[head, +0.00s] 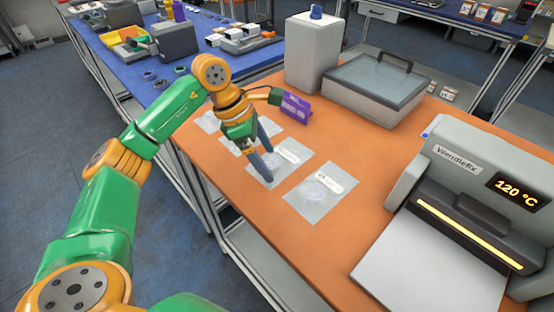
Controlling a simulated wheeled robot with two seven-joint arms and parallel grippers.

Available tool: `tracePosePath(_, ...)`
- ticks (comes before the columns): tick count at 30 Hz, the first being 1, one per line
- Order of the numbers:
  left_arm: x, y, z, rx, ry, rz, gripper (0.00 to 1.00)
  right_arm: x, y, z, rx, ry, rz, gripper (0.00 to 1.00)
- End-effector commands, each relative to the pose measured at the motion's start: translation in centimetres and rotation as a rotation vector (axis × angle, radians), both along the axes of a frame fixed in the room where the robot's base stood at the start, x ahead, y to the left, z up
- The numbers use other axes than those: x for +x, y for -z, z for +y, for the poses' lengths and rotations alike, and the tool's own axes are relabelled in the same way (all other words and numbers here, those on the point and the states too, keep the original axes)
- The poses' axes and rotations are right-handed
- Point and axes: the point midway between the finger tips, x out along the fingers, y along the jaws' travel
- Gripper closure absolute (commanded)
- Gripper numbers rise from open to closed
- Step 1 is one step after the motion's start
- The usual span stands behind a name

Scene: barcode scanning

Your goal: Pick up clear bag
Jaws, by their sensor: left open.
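Several clear bags lie flat in a row on the orange table top (373,152). The nearest clear bag (310,206) is fully in view, with a white label and a faint round item inside. The clear bag beside it (297,155) is partly covered by my left gripper (269,166). The farther clear bags (209,122) are partly hidden behind my left wrist. My left gripper points down with its two fingers apart, over the second bag and empty. I cannot tell whether the fingertips touch the bag. My right gripper is not in view.
A sealing machine (470,165) reading 120 °C stands at the right, with a pale plate (425,270) before it. A glass-lidded grey box (375,85) and a tall grey box (314,55) stand at the back. The orange surface right of the bags is clear.

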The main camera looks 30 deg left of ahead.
Motion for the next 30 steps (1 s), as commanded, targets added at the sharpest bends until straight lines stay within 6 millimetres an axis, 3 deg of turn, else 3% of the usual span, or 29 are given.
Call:
tracePosePath(2, 0.0, 0.0, 0.0, -0.001, 0.0, 0.0, 0.07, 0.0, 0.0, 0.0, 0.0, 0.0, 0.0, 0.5)
tracePosePath(3, 0.0, 0.0, 0.0, -0.001, 0.0, 0.0, 0.12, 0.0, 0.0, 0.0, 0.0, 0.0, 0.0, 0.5)
tracePosePath(13, 0.0, 0.0, 0.0, -0.001, 0.0, 0.0, 1.0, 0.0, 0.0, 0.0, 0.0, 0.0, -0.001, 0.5)
tracePosePath(23, 0.1, -0.8, 0.0, -0.002, 0.0, -0.003, 1.0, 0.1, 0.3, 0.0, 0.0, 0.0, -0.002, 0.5)
tracePosePath(27, -0.2, -3.7, -0.2, -0.002, 0.003, -0.01, 1.0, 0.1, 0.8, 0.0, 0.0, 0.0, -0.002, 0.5)
tracePosePath(30, -2.4, -6.2, -0.6, 0.0, 0.005, -0.011, 1.0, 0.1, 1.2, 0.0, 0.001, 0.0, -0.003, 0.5)
